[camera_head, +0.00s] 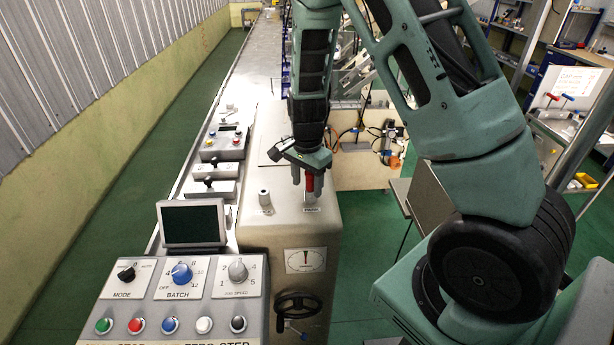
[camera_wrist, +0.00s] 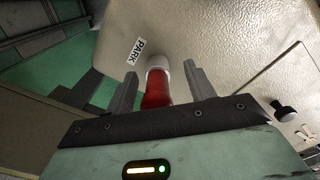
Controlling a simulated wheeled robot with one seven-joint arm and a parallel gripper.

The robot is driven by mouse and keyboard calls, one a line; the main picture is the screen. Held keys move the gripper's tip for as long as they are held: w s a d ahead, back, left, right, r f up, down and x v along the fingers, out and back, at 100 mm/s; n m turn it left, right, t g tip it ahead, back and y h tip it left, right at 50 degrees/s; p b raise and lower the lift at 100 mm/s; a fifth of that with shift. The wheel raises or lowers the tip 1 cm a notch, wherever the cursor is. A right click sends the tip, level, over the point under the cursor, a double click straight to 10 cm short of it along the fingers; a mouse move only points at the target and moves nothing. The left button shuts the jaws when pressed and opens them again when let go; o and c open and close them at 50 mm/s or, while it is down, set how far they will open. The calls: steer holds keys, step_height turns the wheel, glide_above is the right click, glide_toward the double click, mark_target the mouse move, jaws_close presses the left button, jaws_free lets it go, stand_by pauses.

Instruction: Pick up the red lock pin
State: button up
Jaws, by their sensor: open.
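The red lock pin (camera_head: 310,183) stands in a pale collar on top of the beige machine housing (camera_head: 287,229), beside a label reading PARK. In the wrist view the red pin (camera_wrist: 156,88) rises from a white collar (camera_wrist: 158,63), between the two grey fingers. My gripper (camera_head: 303,184) points down over the pin, fingers apart on either side of it. In the wrist view my gripper (camera_wrist: 163,82) is open, with a gap visible on each side of the pin; the pin's near end is hidden by the gripper body.
A small post (camera_head: 264,198) stands left of the pin on the housing. A control panel (camera_head: 183,290) with knobs and buttons, a dark screen (camera_head: 191,222) and a black handwheel (camera_head: 298,306) are nearer. A black knob (camera_wrist: 284,111) shows at right in the wrist view.

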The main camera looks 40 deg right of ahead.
steer(key=shift+f, duration=1)
steer(key=c, duration=0.9)
steer(key=shift+s+a, duration=0.1)
steer(key=shift+c, duration=0.8)
steer(key=shift+r, duration=0.15)
